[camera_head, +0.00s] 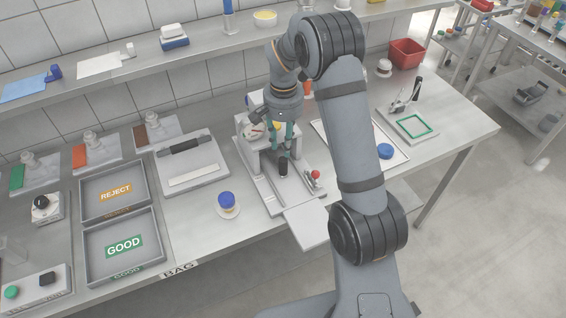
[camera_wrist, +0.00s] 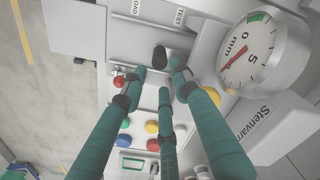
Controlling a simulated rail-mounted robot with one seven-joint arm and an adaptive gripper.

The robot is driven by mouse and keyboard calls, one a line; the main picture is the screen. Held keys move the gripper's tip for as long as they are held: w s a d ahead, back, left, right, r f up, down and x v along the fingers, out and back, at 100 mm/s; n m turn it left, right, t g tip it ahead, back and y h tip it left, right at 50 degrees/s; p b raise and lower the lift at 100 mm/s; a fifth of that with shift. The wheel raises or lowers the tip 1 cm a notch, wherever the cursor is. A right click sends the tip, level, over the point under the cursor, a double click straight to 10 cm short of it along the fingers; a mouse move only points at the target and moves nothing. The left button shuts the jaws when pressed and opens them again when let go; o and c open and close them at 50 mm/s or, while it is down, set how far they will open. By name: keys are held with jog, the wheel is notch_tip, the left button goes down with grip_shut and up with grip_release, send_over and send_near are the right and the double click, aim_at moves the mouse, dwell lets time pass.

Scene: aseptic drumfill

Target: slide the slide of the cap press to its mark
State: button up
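The cap press (camera_head: 262,148) stands at the middle of the bench, with a black slide knob (camera_head: 283,166) on its flat bed. My gripper (camera_head: 283,147) points down over the press, its teal fingers just above the knob. In the wrist view my gripper (camera_wrist: 160,78) has its three fingertips spread apart with nothing between them. The black knob (camera_wrist: 159,58) shows just past the tips, in line with the gap. The words LOAD (camera_wrist: 136,7) and TEST (camera_wrist: 180,17) are printed beside the slide's track. The slide's mark cannot be clearly made out.
A dial gauge (camera_wrist: 254,57) in mm sits close to the fingers. A red-balled lever (camera_head: 316,176) stands at the press's right. A blue-capped item (camera_head: 227,203) on a white disc is at left; REJECT (camera_head: 116,170) and GOOD (camera_head: 92,262) trays lie farther left.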

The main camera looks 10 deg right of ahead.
aim_at(283, 159)
notch_tip(283, 159, down, 10)
jog(key=shift+r+p, duration=0.2)
jog(key=shift+p, duration=0.8)
jog(key=c, duration=0.3)
jog(key=c, duration=0.4)
jog(key=shift+w, duration=0.1)
grip_shut()
